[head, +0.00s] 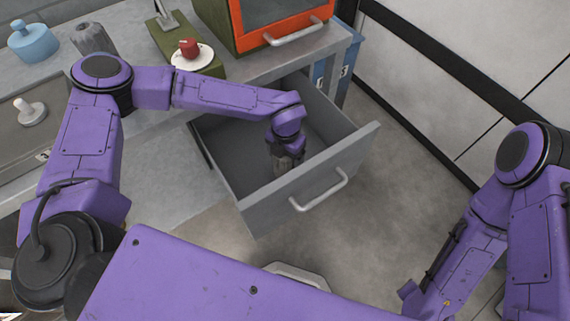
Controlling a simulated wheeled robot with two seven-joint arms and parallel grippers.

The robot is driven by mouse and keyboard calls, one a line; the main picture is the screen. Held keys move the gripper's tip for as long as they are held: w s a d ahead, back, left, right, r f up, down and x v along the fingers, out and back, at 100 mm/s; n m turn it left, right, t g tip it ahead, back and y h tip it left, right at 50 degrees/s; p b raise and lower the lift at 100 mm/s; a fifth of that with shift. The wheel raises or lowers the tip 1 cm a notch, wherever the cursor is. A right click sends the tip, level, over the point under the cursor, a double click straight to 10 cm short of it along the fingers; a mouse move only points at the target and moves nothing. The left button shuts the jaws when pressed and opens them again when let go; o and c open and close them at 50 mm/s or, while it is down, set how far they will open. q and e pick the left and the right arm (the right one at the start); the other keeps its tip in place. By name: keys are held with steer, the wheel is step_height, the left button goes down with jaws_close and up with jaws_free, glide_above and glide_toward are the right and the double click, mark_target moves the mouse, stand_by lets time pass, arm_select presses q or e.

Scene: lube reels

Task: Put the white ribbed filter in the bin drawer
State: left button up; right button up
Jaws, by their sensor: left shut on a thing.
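The grey bin drawer (334,166) is pulled open below the bench, its handle facing me. My left gripper (286,166) points down inside the drawer, near its front wall. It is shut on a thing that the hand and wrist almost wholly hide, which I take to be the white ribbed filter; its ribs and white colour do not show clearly. I cannot tell whether the held thing touches the drawer floor. My right arm stands at the right, with its gripper not in view.
On the bench are a blue lidded jar (34,44), a grey ribbed cylinder (93,40), a white knobbed piece (31,111) and a red piece (188,48) on a white disc. An orange-framed cabinet (284,30) stands above the drawer. A blue bin (340,72) stands behind it.

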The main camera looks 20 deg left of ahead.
arm_select(q)
step_height(320, 180, down, 2)
steer(key=shift+f+b, duration=0.15)
steer(key=shift+b, duration=0.45)
steer(key=shift+r, duration=0.2)
steer(key=shift+f, duration=0.1)
arm_select(e)
step_height(320, 180, down, 2)
arm_select(q)
steer(key=o, duration=1.4)
steer(key=shift+o, duration=0.2)
step_height(320, 180, up, 13)
steer(key=p, duration=1.1)
steer(key=shift+s+f, duration=0.1)
steer(key=shift+f, duration=0.25)
arm_select(e)
step_height(320, 180, up, 11)
steer(key=shift+f, duration=0.1)
